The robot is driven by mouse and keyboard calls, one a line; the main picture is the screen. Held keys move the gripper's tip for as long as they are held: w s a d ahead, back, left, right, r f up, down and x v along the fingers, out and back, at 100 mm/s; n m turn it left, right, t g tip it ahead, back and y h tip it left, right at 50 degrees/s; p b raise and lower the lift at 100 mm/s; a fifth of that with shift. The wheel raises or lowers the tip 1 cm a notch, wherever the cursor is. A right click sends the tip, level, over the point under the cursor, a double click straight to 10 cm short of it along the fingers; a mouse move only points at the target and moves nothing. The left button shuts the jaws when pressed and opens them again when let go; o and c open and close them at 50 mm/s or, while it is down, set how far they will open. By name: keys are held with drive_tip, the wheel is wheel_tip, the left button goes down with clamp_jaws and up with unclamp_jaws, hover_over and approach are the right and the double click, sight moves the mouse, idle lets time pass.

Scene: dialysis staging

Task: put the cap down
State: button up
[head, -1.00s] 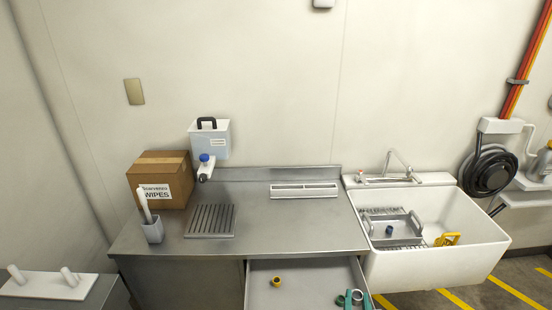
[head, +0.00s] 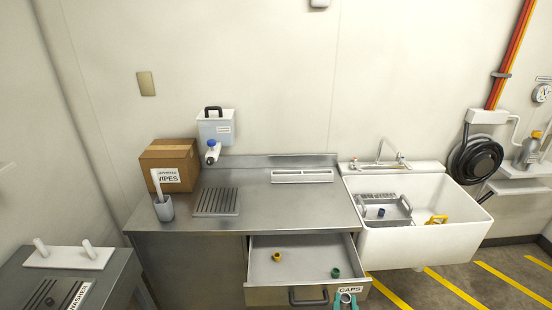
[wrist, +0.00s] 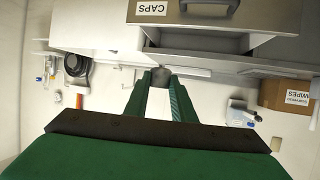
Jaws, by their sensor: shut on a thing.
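My gripper (head: 347,302) is at the bottom of the head view, just in front of the open drawer by its CAPS label. Its teal fingers are shut on a grey, ring-like cap (head: 345,298). In the wrist view the grey cap (wrist: 161,76) shows between the fingertips. The open drawer (head: 305,268) holds a yellow cap (head: 277,257) at the left and a green cap (head: 335,272) at the right. A blue cap (head: 381,212) is in the grey rack in the sink.
The steel counter (head: 260,205) carries a wipes box (head: 168,165), a brush holder (head: 164,209) and a drain grate (head: 215,202). The white sink (head: 420,242) at the right holds the rack (head: 395,205) and a yellow object (head: 436,220). The drawer's middle is clear.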

drive_tip(key=w+a+f+n+y, duration=0.1)
drive_tip(key=w+a+f, duration=0.1)
drive_tip(key=a+f, duration=0.6)
drive_tip(key=w+a+f+n+y, duration=0.1)
drive_tip(key=w+a+f+y, duration=0.1)
drive_tip(key=a+f, duration=0.7)
wheel_tip(320, 180, down, 8)
drive_tip(key=shift+w+a+r+n, duration=0.2)
drive_tip(key=shift+w+n, duration=0.2)
drive_tip(key=shift+w, duration=0.4)
